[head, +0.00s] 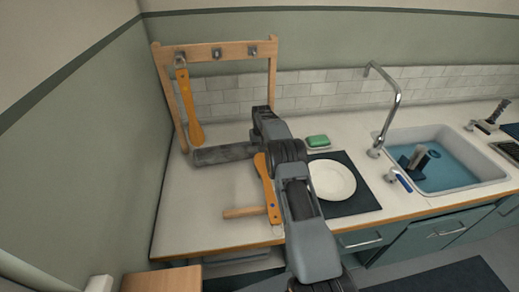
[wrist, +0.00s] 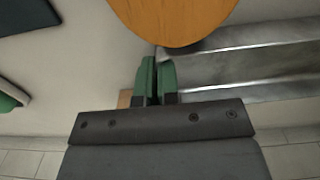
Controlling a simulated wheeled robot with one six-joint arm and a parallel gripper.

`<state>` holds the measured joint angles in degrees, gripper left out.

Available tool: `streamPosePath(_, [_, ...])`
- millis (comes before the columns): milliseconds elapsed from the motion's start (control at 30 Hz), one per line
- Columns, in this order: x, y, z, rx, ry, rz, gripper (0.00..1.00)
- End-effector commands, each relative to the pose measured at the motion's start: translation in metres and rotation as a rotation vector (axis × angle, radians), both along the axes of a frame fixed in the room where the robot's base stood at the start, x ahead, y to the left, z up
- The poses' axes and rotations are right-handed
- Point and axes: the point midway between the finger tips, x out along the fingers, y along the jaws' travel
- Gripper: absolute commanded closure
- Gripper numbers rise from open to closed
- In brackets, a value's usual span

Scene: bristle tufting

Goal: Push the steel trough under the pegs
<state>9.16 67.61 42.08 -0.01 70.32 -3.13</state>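The steel trough (head: 225,153) lies on the counter at the foot of the wooden peg rack (head: 274,80), running left to right. In the wrist view the trough (wrist: 260,68) stretches off to the right. My gripper (wrist: 155,62) has its green fingers together, nothing visible between them, beside the trough's near end; whether they touch it is unclear. The fingers are hidden behind my arm in the head view. The rack has three pegs (head: 217,53).
Another orange wooden tool (head: 265,178) lies partly behind my arm, its rounded end (wrist: 172,18) close to my fingers. A wooden bar (head: 244,212) lies near the front edge. A plate (head: 331,180), green soap (head: 317,141) and sink (head: 440,170) are to the right.

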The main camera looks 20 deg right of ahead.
Motion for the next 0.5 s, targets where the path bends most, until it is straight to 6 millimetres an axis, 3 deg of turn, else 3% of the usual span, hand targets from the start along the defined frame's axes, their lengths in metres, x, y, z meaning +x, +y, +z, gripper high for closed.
streamPosePath(467, [-0.0002,-0.0040,0.0004,0.000,-0.001,0.001,1.00])
streamPosePath(500, [-0.0002,-0.0039,0.0005,0.000,-0.001,0.001,0.96])
